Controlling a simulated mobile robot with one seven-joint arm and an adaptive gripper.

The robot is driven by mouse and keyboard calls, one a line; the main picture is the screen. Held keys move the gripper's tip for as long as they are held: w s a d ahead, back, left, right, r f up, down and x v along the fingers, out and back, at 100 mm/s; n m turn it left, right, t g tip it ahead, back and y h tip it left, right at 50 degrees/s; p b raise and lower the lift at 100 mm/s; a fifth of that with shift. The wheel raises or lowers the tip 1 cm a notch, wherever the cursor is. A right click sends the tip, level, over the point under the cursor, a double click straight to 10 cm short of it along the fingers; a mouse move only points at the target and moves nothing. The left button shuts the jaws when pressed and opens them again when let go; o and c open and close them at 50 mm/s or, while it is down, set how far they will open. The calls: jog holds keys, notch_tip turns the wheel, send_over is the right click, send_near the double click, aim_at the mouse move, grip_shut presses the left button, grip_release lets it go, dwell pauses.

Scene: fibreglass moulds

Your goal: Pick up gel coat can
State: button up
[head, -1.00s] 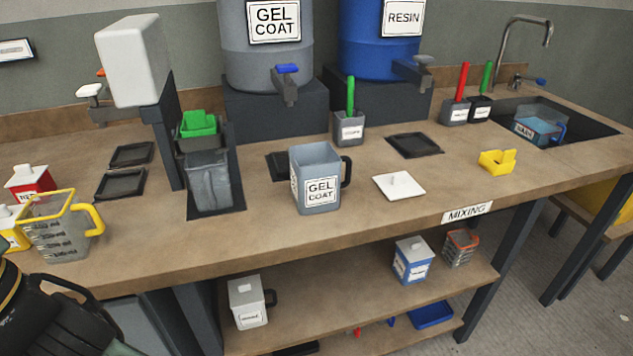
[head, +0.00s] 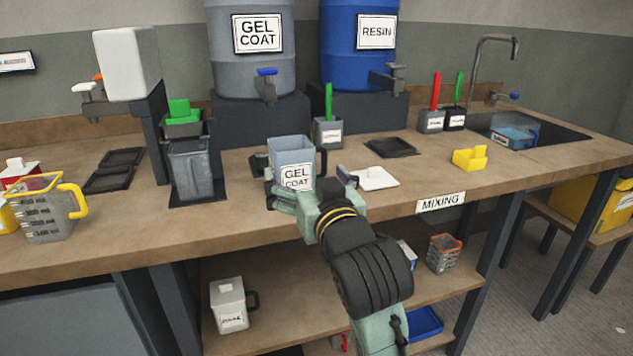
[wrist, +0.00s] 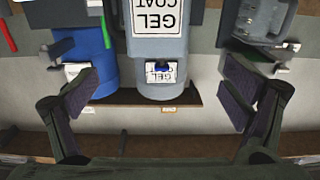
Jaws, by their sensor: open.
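The gel coat can (head: 291,150) is a grey, open-topped square container with a white GEL COAT label and a dark handle on its right. It stands upright on the workbench. My gripper (head: 314,187) is open in front of it, and covers part of its lower front. In the wrist view, which is upside down, the can (wrist: 158,18) shows at the top centre, with its label facing me. The two fingers of my gripper (wrist: 159,78) are spread wide to its left and right, with nothing held. Contact with the can cannot be made out.
A white lid (head: 376,179) lies right of the can. A grey bin (head: 192,170) stands to its left. A stirrer pot (head: 328,133) and the grey drum (head: 253,65) with its tap are behind. A yellow-rimmed jug (head: 42,214) is far left. The bench (head: 130,235) has clear front space.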

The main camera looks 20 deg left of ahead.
aim_at(296, 156)
jog(key=p+x, duration=0.1)
jog(key=p, duration=0.2)
jog(key=p+x, duration=0.2)
jog(key=p, duration=0.1)
jog(key=shift+r, duration=0.25)
jog(key=x, duration=0.2)
jog(key=shift+w+a+f, duration=0.2)
jog(key=shift+w+f, duration=0.05)
jog(key=shift+w, duration=0.05)
jog(key=p+x, duration=0.1)
jog(key=x, duration=0.3)
jog(key=shift+w+d+r+p, duration=0.1)
jog(key=shift+w+r+p, duration=0.1)
jog(key=shift+p, duration=0.2)
jog(key=shift+w+a+f, duration=0.15)
jog(key=shift+w+a, duration=0.15)
jog(key=shift+w, duration=0.1)
jog(key=shift+c, duration=0.5)
jog(key=c, duration=1.9)
